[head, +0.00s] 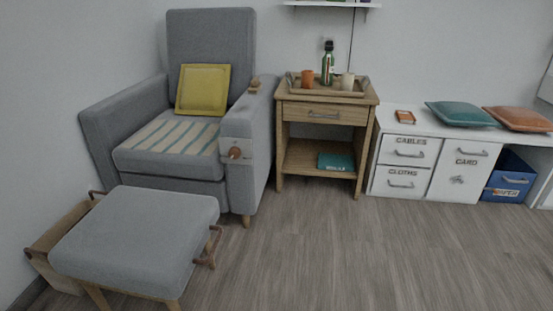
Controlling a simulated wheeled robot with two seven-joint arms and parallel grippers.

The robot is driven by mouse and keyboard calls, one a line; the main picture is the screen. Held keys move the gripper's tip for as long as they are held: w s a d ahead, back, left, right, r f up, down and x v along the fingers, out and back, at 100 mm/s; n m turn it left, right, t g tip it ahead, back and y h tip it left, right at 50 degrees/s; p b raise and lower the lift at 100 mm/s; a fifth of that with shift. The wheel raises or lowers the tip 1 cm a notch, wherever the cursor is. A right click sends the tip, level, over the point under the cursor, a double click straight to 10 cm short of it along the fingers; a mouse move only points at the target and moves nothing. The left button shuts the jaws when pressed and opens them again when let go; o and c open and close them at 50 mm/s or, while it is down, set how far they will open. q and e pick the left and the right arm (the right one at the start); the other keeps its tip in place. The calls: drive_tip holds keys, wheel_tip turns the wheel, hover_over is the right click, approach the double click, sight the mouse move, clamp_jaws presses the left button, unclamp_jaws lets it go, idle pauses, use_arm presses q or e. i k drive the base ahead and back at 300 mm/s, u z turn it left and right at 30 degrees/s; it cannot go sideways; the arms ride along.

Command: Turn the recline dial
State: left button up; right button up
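The recline dial (235,152) is a round reddish-brown knob on a pale plate (247,150) at the front of the armrest nearest the side table. It belongs to a grey armchair (211,45) against the back wall. The dial is small in view, and its turn angle cannot be made out. Neither of my grippers shows in the head view.
A grey footstool (140,235) stands before the chair, beside a wooden box (52,245). A wooden side table (325,115) with a tray (348,93) stands right of the chair. The floor (330,250) at centre right is clear.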

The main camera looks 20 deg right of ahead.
sight(234, 153)
drive_tip(key=z, duration=0.95)
drive_tip(key=i, duration=0.95)
drive_tip(key=u, duration=1.7)
